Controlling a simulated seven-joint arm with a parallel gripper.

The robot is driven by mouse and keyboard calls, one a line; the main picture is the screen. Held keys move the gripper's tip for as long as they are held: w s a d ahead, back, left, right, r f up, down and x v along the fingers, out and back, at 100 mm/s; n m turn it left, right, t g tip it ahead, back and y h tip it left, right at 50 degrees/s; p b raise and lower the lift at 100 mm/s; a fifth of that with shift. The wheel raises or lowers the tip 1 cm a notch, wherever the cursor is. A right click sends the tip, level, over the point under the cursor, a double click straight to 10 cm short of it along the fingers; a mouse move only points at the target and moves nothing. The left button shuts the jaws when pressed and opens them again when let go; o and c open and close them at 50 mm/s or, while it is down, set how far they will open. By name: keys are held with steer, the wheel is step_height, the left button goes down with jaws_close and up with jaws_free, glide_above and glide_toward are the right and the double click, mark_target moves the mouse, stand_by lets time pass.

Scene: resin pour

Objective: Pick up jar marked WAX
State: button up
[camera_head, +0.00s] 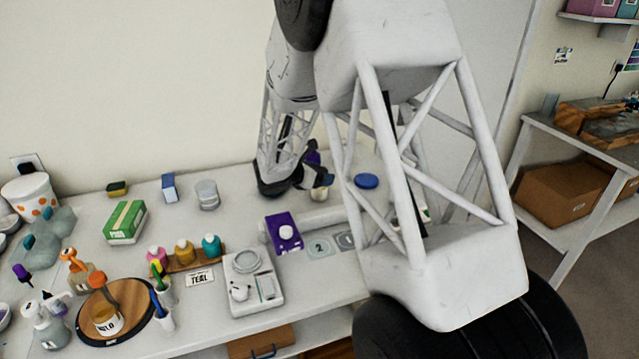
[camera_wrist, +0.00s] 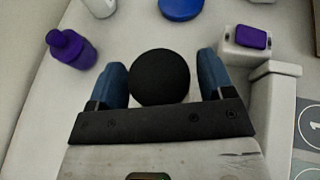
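My gripper (camera_wrist: 163,82) points down with its two blue fingers apart, one on each side of a round black top (camera_wrist: 160,77). A narrow gap shows at the right finger; the left finger is very close to the black top. The black top hides whatever is below it, and no WAX label is readable in either view. In the head view my gripper (camera_head: 322,179) is low over the back of the bench, by a small pale jar (camera_head: 318,194) that it partly covers.
A blue round lid (camera_wrist: 181,8) and a pale block with a purple top (camera_wrist: 246,40) are close by. A scale (camera_head: 254,287), a green box (camera_head: 125,222) and a round wooden board (camera_head: 137,327) occupy the bench's left.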

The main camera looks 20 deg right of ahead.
steer(key=c, duration=0.8)
steer(key=shift+c, duration=0.2)
steer(key=shift+r, duration=0.1)
steer(key=shift+r, duration=4.9)
